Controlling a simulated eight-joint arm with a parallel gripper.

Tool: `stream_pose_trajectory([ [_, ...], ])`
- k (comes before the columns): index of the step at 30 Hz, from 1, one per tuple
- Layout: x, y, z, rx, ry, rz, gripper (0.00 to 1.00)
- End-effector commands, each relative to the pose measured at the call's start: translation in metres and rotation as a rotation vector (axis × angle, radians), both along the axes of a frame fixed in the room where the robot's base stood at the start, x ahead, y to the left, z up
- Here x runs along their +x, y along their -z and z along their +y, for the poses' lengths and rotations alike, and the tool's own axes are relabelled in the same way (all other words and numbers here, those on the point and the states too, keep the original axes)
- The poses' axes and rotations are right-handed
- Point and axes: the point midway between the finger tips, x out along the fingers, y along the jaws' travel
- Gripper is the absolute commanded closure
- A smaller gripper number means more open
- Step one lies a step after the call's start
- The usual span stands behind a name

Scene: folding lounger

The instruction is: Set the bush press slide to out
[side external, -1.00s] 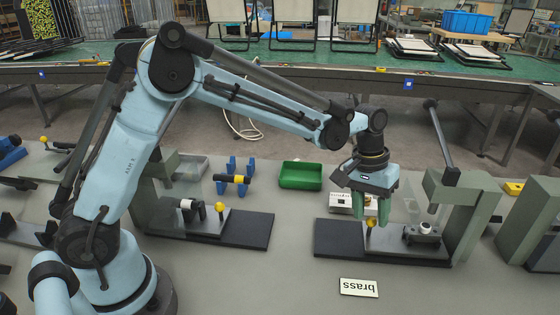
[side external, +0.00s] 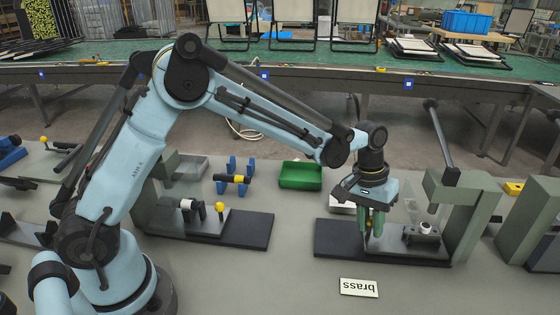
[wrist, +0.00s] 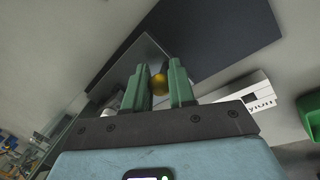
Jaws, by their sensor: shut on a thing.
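The bush press (side external: 462,205) is the grey-green frame at the right, with a long dark lever at its top. Its slide (side external: 398,236) lies low on the dark base plate (side external: 335,240) and carries a small fixture with a white bush (side external: 426,227). A yellow ball knob (side external: 369,224) stands at the slide's left end. My gripper (side external: 373,230) points down with its green fingers shut on this knob. In the wrist view the knob (wrist: 158,84) shows between the two fingertips.
A second press station with its own yellow knob (side external: 219,207) stands to the left. A green tray (side external: 300,175) and a white labelled box (side external: 343,204) lie behind my gripper. A "brass" card (side external: 359,287) lies in front; the bench around it is clear.

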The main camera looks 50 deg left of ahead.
Motion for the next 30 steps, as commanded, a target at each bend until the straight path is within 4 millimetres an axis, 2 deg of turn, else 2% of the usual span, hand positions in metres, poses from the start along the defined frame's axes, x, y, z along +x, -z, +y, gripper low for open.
stream_pose_trajectory([
  [8, -0.004, 0.000, 0.005, 0.000, -0.002, -0.001, 1.00],
  [11, -0.015, -0.001, 0.017, 0.000, -0.004, 0.000, 1.00],
  [22, -0.077, -0.001, 0.080, 0.001, -0.006, -0.001, 1.00],
  [25, -0.088, -0.001, 0.091, 0.001, -0.005, -0.001, 1.00],
  [30, -0.095, -0.001, 0.097, 0.003, -0.003, 0.000, 1.00],
])
